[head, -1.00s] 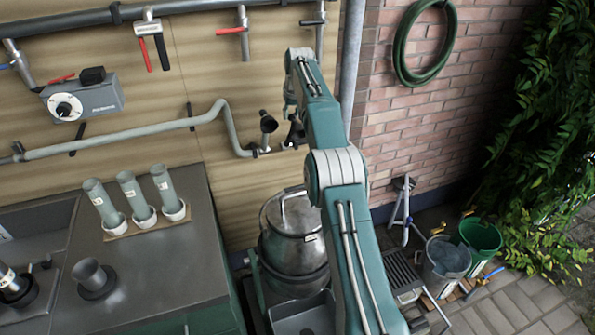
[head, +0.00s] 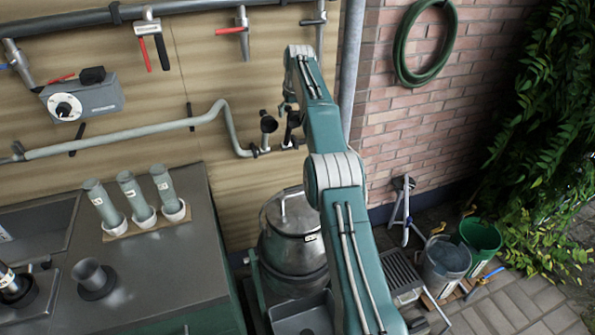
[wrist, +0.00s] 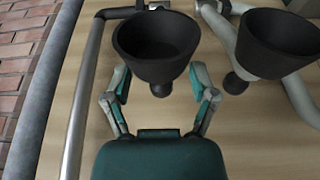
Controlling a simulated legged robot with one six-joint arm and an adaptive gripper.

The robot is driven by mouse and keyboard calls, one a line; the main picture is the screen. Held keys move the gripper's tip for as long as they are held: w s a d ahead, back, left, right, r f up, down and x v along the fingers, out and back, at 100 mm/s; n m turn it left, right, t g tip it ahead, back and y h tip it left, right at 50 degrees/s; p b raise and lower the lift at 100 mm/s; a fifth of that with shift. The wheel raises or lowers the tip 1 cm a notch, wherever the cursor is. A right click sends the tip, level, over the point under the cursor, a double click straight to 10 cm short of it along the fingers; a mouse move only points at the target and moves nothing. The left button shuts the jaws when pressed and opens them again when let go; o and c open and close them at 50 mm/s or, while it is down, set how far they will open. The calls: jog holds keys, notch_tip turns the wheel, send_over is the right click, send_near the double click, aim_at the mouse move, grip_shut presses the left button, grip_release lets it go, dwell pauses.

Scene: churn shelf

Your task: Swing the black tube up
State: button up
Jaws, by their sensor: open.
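A black tube with a wide, cup-like mouth (wrist: 157,45) is in the wrist view, its narrow, knobbed end (wrist: 161,89) reaching down between my fingers. My gripper (wrist: 160,80) is open, with one finger on each side of it. I cannot tell whether either finger touches it. A second black cup-shaped piece (wrist: 278,42) is to the right, outside the fingers. In the head view, the black tube (head: 292,122) shows at the pipe's right end, partly behind my arm. The second black piece (head: 268,123) stands just left of it.
A grey pipe (head: 130,134) runs along the wooden wall. A metal churn (head: 292,240) stands below my arm. A counter (head: 165,265) with several grey tubes is at left. A vertical pipe (head: 351,60) and brick wall (head: 390,140) are at right.

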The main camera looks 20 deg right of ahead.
jog(key=shift+v, duration=3.25)
jog(key=shift+r, duration=0.1)
jog(key=s+a+r, duration=0.4)
jog(key=s+r, duration=0.2)
jog(key=s, duration=0.4)
jog(key=s+a+r, duration=0.4)
jog(key=s+r, duration=0.3)
jog(key=s, duration=0.3)
jog(key=s+a+f, duration=0.1)
jog(key=s+f, duration=0.3)
jog(key=s, duration=0.5)
jog(key=s+a+f+t, duration=0.1)
jog(key=s+f, duration=0.4)
jog(key=s, duration=0.5)
jog(key=s+a+f, duration=0.3)
jog(key=s+f, duration=0.2)
jog(key=s, duration=0.5)
jog(key=shift+t, duration=0.3)
jog(key=shift+c, duration=0.3)
